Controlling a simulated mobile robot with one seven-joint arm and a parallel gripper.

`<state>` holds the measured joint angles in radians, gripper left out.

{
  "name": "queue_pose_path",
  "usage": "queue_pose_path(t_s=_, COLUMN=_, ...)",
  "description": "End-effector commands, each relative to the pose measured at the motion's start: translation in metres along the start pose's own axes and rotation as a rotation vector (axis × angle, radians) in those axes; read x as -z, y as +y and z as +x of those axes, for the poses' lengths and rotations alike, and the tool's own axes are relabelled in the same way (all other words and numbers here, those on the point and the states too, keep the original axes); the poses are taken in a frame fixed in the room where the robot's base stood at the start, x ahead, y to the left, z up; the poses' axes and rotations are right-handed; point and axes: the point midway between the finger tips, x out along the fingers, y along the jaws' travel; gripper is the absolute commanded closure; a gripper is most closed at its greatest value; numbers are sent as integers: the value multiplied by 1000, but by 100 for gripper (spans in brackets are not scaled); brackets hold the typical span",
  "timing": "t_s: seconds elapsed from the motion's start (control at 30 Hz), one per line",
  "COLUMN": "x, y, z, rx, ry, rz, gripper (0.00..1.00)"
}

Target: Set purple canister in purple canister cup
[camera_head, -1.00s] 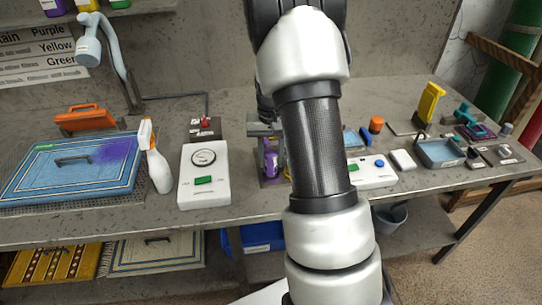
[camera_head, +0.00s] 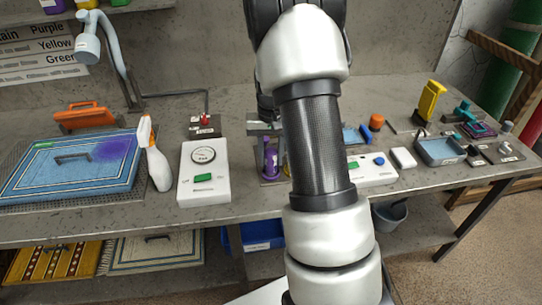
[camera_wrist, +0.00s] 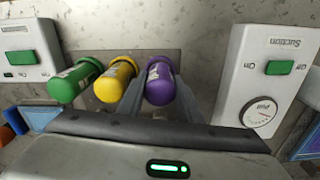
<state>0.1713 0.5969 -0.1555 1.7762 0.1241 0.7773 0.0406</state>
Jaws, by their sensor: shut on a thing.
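The purple canister (camera_wrist: 160,82) is between the two fingers of my gripper (camera_wrist: 158,100) in the wrist view, and the gripper is shut on it. In the camera_head view the purple canister (camera_head: 270,160) is upright below my gripper (camera_head: 264,128), low over the bench and partly covered by my arm. In the wrist view it is at the right end of a row, beside the yellow canister (camera_wrist: 115,80) and the green canister (camera_wrist: 75,80). The purple canister's cup is not clearly visible, so I cannot tell whether the canister's base is seated in it.
A suction box with a dial (camera_head: 204,172) stands left of the canister. A spray bottle (camera_head: 155,158) and a blue rug (camera_head: 72,172) are farther left. A white box with a blue knob (camera_head: 372,168) is to the right, partly behind my arm.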

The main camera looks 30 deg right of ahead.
Motion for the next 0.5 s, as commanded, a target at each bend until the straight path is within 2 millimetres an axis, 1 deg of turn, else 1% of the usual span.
queue_pose_path(t_s=0.43, x=0, y=0, z=7, rx=0, ry=0, rz=0, gripper=88)
queue_pose_path(t_s=0.47, x=0, y=0, z=7, rx=0, ry=0, rz=0, gripper=65)
queue_pose_path(t_s=0.5, x=0, y=0, z=6, rx=0, ry=0, rz=0, gripper=58)
